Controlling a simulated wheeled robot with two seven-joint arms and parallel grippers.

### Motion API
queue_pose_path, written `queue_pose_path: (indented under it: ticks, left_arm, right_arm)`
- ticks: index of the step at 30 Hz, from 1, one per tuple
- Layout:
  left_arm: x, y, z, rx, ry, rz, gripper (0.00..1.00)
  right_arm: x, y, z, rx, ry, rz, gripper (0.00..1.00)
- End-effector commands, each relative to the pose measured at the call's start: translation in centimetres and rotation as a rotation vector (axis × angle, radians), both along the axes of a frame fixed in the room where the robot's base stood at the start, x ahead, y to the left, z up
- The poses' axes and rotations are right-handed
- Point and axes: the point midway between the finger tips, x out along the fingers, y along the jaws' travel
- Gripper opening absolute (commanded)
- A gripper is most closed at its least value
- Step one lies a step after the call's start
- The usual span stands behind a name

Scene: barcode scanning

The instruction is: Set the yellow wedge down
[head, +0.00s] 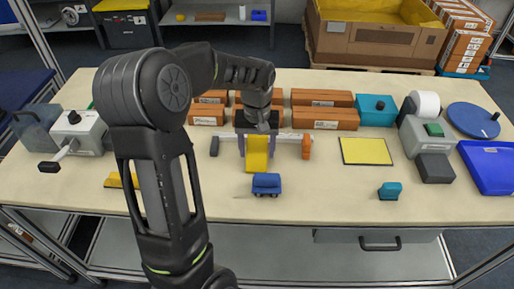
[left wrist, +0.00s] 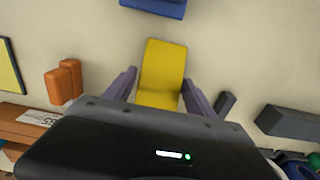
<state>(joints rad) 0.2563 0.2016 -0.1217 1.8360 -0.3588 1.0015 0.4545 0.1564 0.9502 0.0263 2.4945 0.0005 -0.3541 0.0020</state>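The yellow wedge (head: 257,154) is at the middle of the table in the head view, below my left gripper (head: 257,148). In the left wrist view the yellow wedge (left wrist: 163,70) lies between the two purple fingers of my left gripper (left wrist: 160,78). The fingertips are close against its two sides, and the gripper looks shut on it. I cannot tell whether its lower end touches the table. My right gripper is not in view.
A blue block-like toy (head: 266,184) stands just in front of the wedge. A yellow mat (head: 366,151) lies to the right, beyond an orange post (head: 306,146). Brown boxes (head: 325,118) stand behind. Bare tabletop (head: 325,190) shows at front right of the blue toy.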

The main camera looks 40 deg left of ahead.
Motion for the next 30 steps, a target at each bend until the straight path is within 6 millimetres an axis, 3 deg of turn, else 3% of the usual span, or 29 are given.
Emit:
queue_pose_path:
  ticks: [4, 17, 30]
  left_arm:
    - [0.0, 0.0, 0.0, 0.0, 0.0, 0.0, 0.76]
    - [0.1, 0.0, 1.2, 0.001, -0.002, 0.0, 0.76]
    - [0.1, 0.0, 9.5, 0.002, -0.004, -0.001, 0.76]
  right_arm:
    - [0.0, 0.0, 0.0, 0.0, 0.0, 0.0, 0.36]
    - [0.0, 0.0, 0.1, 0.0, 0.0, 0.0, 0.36]
    - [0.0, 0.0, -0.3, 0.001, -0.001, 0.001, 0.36]
